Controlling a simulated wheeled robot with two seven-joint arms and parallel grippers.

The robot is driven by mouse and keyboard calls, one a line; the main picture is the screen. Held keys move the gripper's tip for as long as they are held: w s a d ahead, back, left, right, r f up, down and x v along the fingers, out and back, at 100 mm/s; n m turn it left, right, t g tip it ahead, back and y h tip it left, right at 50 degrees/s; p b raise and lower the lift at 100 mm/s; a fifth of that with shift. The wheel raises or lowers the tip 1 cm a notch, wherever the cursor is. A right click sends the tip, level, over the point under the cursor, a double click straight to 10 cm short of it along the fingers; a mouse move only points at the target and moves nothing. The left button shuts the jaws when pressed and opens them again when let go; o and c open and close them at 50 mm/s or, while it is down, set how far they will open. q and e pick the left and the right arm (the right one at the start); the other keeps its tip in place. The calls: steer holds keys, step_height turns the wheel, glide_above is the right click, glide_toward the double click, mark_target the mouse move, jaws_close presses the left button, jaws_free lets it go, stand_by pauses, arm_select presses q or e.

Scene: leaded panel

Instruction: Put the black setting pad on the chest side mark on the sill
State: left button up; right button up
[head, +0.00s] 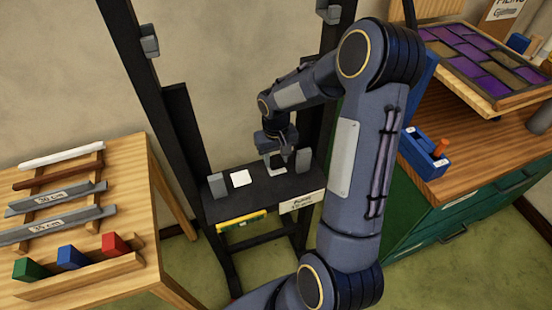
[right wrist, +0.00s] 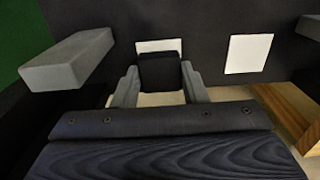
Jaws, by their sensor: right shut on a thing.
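The black setting pad (right wrist: 160,72) is between the two fingers of my right gripper (right wrist: 158,88), which is shut on it. The pad covers part of a white mark (right wrist: 160,46) on the dark sill (right wrist: 205,30); I cannot tell whether it touches the sill. In the head view my right gripper (head: 279,158) is low over the sill (head: 225,203), at the white mark (head: 274,170) nearer the green chest. The other white mark (head: 240,178) lies bare to the left. The pad is not distinct in the head view. My left gripper is not in view.
Grey blocks stand at the sill's ends, one left (head: 218,186) and one right (head: 304,160). Dark uprights rise on both sides. A wooden table (head: 120,180) with bars and coloured blocks is at left; a green chest (head: 460,205) with a blue holder (head: 424,155) is at right.

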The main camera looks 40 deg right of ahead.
mark_target(276, 161)
steer(key=shift+f, duration=0.7)
steer(key=shift+f, duration=0.25)
steer(key=o, duration=1)
steer(key=shift+r, duration=0.1)
steer(key=shift+c, duration=0.2)
step_height(276, 161, up, 12)
steer(key=s+a+r+n+t+y, duration=0.1)
steer(key=s+a+r+t+y, duration=0.1)
steer(key=s+a, duration=0.5)
steer(key=s+a+r+n+t+y, duration=0.1)
steer(key=s+a+r+t, duration=0.2)
steer(key=s+a, duration=0.5)
steer(key=s, duration=0.3)
steer(key=shift+s+t+y+b, duration=0.3)
steer(key=shift+y, duration=0.1)
